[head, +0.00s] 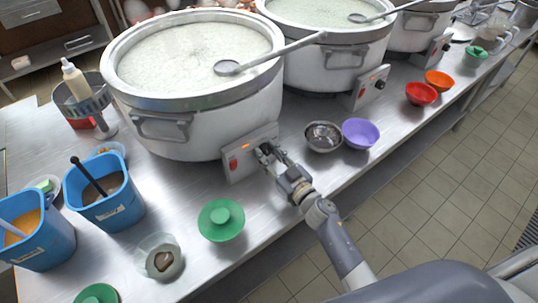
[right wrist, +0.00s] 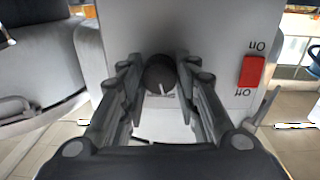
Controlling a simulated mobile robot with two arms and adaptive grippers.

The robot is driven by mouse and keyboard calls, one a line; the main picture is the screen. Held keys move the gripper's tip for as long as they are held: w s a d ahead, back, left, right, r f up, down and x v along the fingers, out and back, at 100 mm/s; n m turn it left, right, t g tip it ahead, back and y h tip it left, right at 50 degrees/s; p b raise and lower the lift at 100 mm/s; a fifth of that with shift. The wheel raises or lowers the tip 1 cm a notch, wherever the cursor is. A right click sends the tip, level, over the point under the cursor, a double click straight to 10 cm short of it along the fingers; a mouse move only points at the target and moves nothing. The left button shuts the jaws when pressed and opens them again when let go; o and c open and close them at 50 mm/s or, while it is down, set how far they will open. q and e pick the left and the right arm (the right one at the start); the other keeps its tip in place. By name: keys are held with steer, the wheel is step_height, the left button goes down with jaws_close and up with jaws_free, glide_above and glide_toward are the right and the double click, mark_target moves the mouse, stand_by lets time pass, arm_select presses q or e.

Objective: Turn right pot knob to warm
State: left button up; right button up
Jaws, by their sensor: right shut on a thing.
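The nearest large white stockpot (head: 200,118) has a grey control panel (head: 236,173) on its front with a red switch (head: 233,164). My right gripper (head: 266,153) reaches this panel, its fingers around the dark knob. The right wrist view shows the round black knob (right wrist: 160,74) between the fingers of this gripper (right wrist: 162,88), with a white pointer line toward the lower part of the picture. The red switch (right wrist: 251,70) is beside it with upside-down lettering. In the head view the fingers mostly hide the knob. My left gripper is not in view.
A second stockpot (head: 310,69) with its own panel (head: 370,88) stands further right. A metal bowl (head: 323,137) and a purple bowl (head: 361,132) sit right of my gripper. A green lid (head: 221,220) and blue tubs (head: 122,208) are at the front left.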

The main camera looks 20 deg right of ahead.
steer(key=n+b, duration=0.1)
steer(key=n, duration=0.4)
steer(key=shift+f+n+b, duration=0.1)
steer(key=shift+n+b, duration=0.3)
steer(key=n+b, duration=0.1)
steer(key=n, duration=0.4)
steer(key=shift+y+b, duration=0.3)
steer(key=shift+b, duration=0.1)
steer(key=shift+n, duration=0.4)
steer(key=o, duration=1.1)
steer(key=v, duration=1.2)
steer(key=shift+s+f, duration=0.1)
